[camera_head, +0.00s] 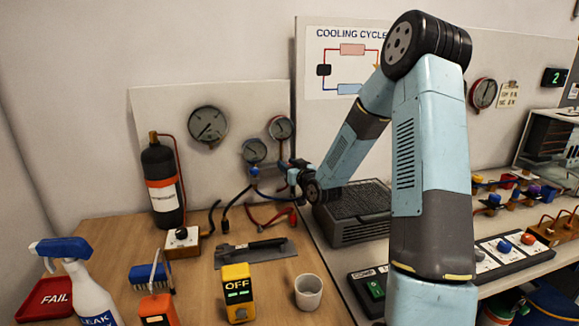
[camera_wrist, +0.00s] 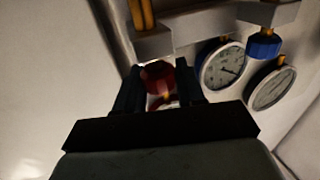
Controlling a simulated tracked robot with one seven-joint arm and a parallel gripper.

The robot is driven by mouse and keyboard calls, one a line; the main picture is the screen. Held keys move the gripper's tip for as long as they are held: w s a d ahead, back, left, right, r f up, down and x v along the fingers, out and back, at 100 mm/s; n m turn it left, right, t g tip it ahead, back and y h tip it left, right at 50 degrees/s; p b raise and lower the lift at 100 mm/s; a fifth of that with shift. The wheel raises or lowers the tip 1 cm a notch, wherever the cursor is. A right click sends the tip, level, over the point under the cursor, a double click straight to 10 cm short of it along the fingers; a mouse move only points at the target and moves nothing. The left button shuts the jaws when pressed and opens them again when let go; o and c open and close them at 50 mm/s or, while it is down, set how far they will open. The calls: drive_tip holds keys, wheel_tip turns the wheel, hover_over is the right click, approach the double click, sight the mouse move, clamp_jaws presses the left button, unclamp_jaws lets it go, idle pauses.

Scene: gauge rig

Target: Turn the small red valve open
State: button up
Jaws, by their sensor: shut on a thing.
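In the wrist view the small red valve (camera_wrist: 157,76) sits under a grey metal block, between the two dark fingers of my gripper (camera_wrist: 160,84). The fingers are closed on the valve's sides. In the head view my gripper (camera_head: 293,172) reaches the gauge manifold at its right side, below the right-hand small gauge. My gripper and wrist hide the red valve there. The valve's turn angle cannot be told.
A blue valve knob (camera_wrist: 264,45) and two small gauges (camera_wrist: 223,66) are close beside my gripper. Blue and red hoses (camera_head: 268,217) hang below the manifold. A fire-extinguisher-like cylinder (camera_head: 161,184) stands left.

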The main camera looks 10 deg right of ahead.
drive_tip(key=shift+y, duration=0.3)
drive_tip(key=shift+n+g+y, duration=0.7)
drive_tip(key=shift+n+y, duration=0.5)
drive_tip(key=shift+y, duration=0.3)
drive_tip(key=o, duration=0.9)
